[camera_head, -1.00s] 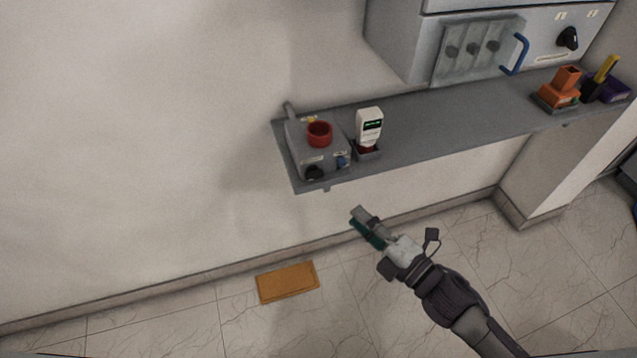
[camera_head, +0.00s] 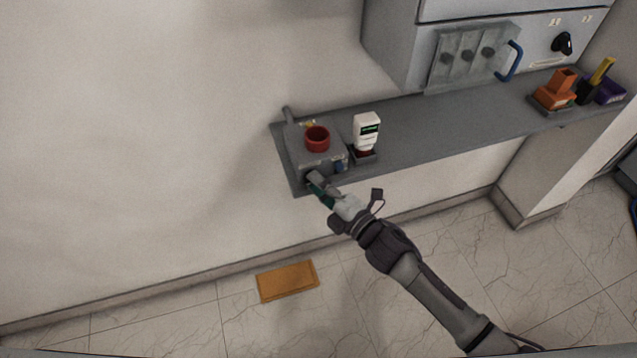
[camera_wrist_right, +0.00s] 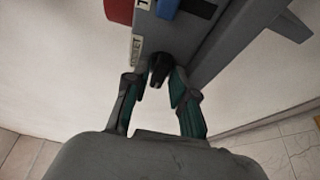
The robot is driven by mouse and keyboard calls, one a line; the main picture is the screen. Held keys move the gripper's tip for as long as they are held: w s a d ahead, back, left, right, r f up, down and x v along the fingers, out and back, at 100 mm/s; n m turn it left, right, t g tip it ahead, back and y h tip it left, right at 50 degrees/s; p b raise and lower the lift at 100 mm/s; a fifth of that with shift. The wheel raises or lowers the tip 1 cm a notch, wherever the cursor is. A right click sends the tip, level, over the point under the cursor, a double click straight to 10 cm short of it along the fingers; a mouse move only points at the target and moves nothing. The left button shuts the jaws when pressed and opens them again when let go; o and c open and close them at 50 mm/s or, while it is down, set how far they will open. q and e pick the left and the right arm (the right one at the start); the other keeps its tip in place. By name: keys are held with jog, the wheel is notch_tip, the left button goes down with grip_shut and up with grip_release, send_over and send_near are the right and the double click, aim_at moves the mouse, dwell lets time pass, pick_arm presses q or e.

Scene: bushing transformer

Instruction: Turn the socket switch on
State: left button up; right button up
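The socket box (camera_head: 298,148) is a grey box with a red round top (camera_head: 317,138), at the left end of the shelf. Its black rotary switch (camera_wrist_right: 160,68) shows in the right wrist view beside a label that seems to read "socket". My right gripper (camera_head: 315,180) is at the front of the box. In the right wrist view the gripper (camera_wrist_right: 155,88) is open, its two fingers on either side of the black switch. I cannot tell whether they touch it. My left gripper is not in view.
The grey shelf (camera_head: 430,130) carries a white device with a small display (camera_head: 366,130) right of the box. An orange holder (camera_head: 556,92) stands at the far right. A grey cabinet (camera_head: 400,45) is above. An orange plate (camera_head: 287,281) lies on the floor.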

grip_shut()
jog(key=shift+f, duration=0.1)
jog(key=shift+s+a+f+m+t+h+b, duration=0.15)
jog(key=shift+m+t+h+b, duration=0.95)
jog(key=shift+m, duration=2.65)
jog(key=shift+w+a+f+m+t+h+b, duration=0.1)
jog(key=shift+m+t+h+b, duration=0.4)
jog(key=shift+m+t+b, duration=2.2)
jog(key=shift+s+a+f+m+t+h+b, duration=0.15)
jog(key=shift+m+h+b, duration=0.6)
jog(key=shift+m, duration=4.3)
